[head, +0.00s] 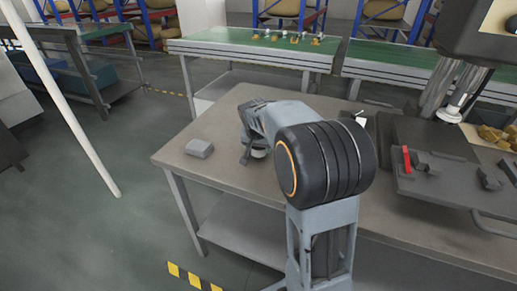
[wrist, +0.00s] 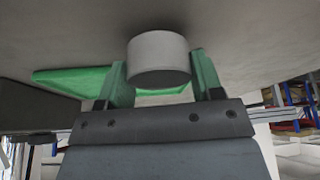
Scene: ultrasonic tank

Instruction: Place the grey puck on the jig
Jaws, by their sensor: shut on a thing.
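The grey puck (wrist: 158,58) is a short, smooth cylinder. My gripper (wrist: 160,82) is shut on it, with a green finger on each side. In the head view my gripper (head: 248,154) points down over the left part of the grey table, and the puck (head: 260,153) shows partly under it, mostly hidden by my arm. I cannot tell whether the puck touches the table. A dark fixture plate (head: 440,178) with a red lever and small grey clamps is at the right of the table; it may be the jig, but I cannot tell for certain.
A small grey block (head: 199,148) lies on the table (head: 180,163) left of my gripper. A dark machine head with a metal column (head: 440,88) overhangs the right side. A tray of yellowish pieces (head: 494,136) is at the far right. Green conveyors (head: 235,48) stand behind.

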